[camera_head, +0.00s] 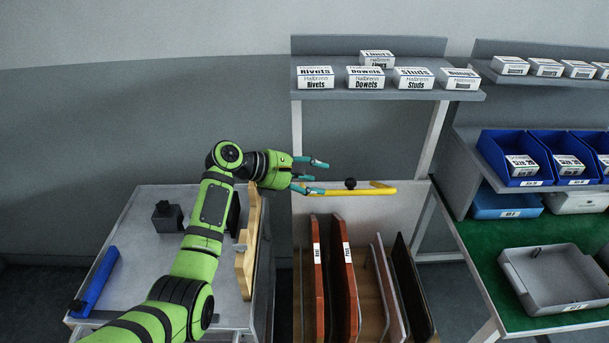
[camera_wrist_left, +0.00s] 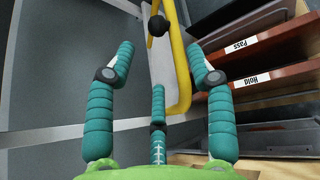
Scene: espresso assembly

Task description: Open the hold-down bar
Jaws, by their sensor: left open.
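The yellow hold-down bar (camera_head: 372,190) lies across the top of the panel rack in the head view, with a black knob (camera_head: 350,183) on it. My left gripper (camera_head: 319,177) is open at the bar's left end, its teal fingers pointing right. In the left wrist view the bar (camera_wrist_left: 183,70) runs down the picture between the outer fingers of the open gripper (camera_wrist_left: 160,48), nearer the right finger. The knob (camera_wrist_left: 158,26) is beyond the fingertips. I see no grip on the bar; exact contact cannot be told. My right gripper is out of view.
Upright panels (camera_head: 345,270), some labelled Hold and Pass, stand in the rack below the bar. A shelf (camera_head: 455,95) with small boxes is above. A grey cart (camera_head: 130,275) with a blue bar (camera_head: 95,283) is left. Blue bins (camera_head: 510,165) and a grey tray (camera_head: 545,290) are right.

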